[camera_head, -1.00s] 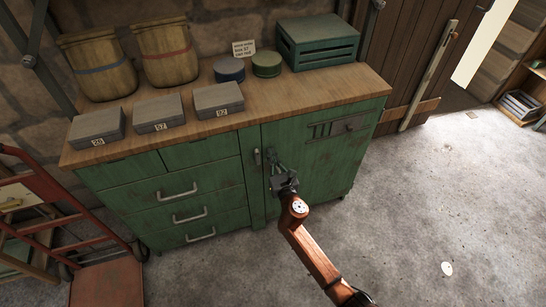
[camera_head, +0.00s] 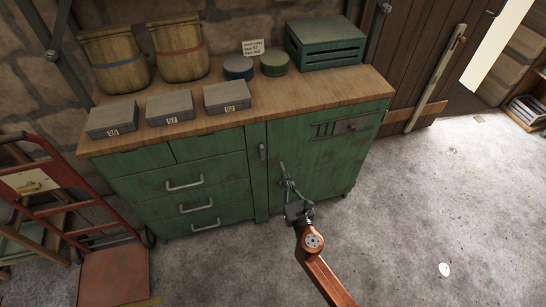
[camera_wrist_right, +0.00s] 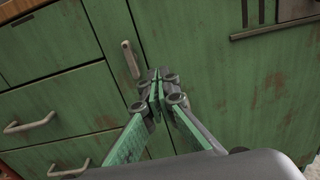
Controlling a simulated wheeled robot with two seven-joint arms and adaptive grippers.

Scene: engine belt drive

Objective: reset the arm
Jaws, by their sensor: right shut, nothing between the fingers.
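My right gripper (camera_head: 284,172) is in front of the green cabinet (camera_head: 330,165), a little below and to the right of the vertical handle (camera_head: 262,151) on its door. In the right wrist view the fingertips of the right gripper (camera_wrist_right: 154,78) are together and hold nothing. The handle (camera_wrist_right: 131,60) shows there just left of the fingertips, apart from them. The cabinet door looks closed. My left gripper is in no view.
On the wooden top stand several grey numbered boxes (camera_head: 170,107), two woven baskets (camera_head: 180,52), a blue tin (camera_head: 238,68), a green tin (camera_head: 274,64) and a green crate (camera_head: 326,43). A red hand truck (camera_head: 60,195) stands left. The concrete floor at right is mostly clear.

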